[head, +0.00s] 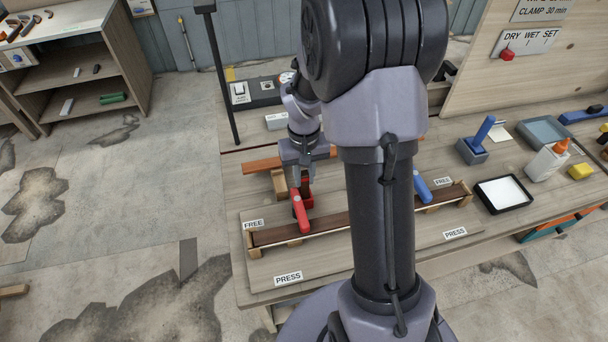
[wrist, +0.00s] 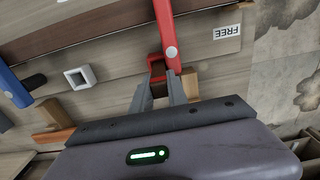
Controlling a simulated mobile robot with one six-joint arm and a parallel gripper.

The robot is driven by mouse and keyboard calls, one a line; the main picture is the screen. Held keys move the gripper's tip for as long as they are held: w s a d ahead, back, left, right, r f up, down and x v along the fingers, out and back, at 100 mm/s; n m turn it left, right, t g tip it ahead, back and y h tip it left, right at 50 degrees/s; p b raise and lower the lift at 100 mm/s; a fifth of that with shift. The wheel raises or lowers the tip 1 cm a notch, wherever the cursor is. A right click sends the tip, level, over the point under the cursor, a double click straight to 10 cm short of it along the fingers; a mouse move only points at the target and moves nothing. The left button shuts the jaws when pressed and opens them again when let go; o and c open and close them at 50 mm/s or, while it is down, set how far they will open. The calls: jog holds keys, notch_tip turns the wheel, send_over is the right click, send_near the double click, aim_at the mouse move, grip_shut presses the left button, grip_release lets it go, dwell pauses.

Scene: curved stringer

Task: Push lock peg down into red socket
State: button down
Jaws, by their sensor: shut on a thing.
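My gripper (head: 298,180) is shut on a small dark brown peg (wrist: 159,88), mostly hidden between the fingers. In the wrist view the fingers (wrist: 160,94) point at the red socket (wrist: 156,62), beside the red lever (wrist: 168,32). In the head view the red lever (head: 300,212) lies across the curved dark strip, with the red socket (head: 305,194) at its far end, below my fingertips. The peg's lower end looks at or in the socket, but I cannot tell how deep.
A blue lever (head: 422,188) stands at the strip's right part, partly behind my arm. The dark strip (head: 325,227) rests on wooden blocks on a board with FREE and PRESS labels. A black-rimmed tray (head: 503,193) and white bottle (head: 546,164) stand right. Wooden pieces (head: 262,166) lie behind.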

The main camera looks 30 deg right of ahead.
jog(key=shift+f+b, duration=0.6)
jog(key=shift+f, duration=0.2)
jog(key=c, duration=1.2)
grip_release()
notch_tip(320, 180, up, 18)
jog(key=p, duration=0.6)
jog(key=shift+f, duration=0.25)
